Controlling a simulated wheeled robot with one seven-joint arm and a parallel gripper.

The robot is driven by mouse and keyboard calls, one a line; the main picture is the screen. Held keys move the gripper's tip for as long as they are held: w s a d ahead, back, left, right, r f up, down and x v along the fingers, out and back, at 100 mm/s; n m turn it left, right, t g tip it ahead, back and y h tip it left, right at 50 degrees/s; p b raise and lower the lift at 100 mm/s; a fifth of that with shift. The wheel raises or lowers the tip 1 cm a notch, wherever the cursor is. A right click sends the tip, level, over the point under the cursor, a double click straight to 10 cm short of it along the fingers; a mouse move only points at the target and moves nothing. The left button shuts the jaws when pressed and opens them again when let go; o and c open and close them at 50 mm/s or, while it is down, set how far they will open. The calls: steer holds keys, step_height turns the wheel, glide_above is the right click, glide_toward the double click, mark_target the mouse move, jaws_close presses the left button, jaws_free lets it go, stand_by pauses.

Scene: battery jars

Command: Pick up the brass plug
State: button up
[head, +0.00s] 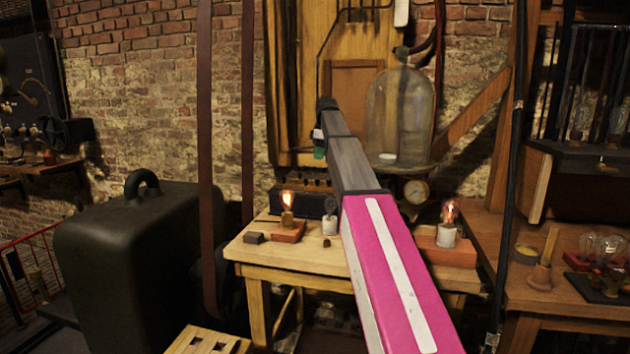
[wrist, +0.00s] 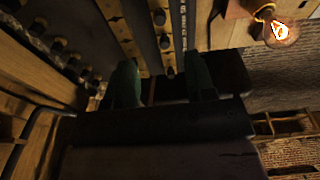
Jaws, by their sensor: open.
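My gripper (wrist: 162,78) is open in the wrist view, its two dark green fingers apart with nothing visible held between them. Beyond the fingertips is a dark box with a brass-coloured strip (wrist: 117,30) and a row of small round plug heads (wrist: 160,18) between the fingers' lines. Which of these is the brass plug I cannot tell for sure; the view is dim. In the head view my gripper (head: 319,140) is small, raised above the back of the wooden table, with a green finger showing. The dark box (head: 288,199) stands on the table below it, partly hidden.
The wooden table (head: 290,257) also holds a lit bulb (head: 287,205), a second lit bulb (head: 448,218) and a small dark block (head: 254,237). A large glass jar (head: 400,115) stands behind my arm. A dark handled case (head: 140,260) is at left.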

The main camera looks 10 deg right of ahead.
mark_target(317, 185)
steer(key=f, duration=0.7)
steer(key=a+f, duration=0.1)
steer(key=f, duration=0.2)
steer(key=shift+w+f, duration=0.25)
steer(key=shift+f, duration=0.15)
steer(key=shift+c, duration=0.3)
jaws_close()
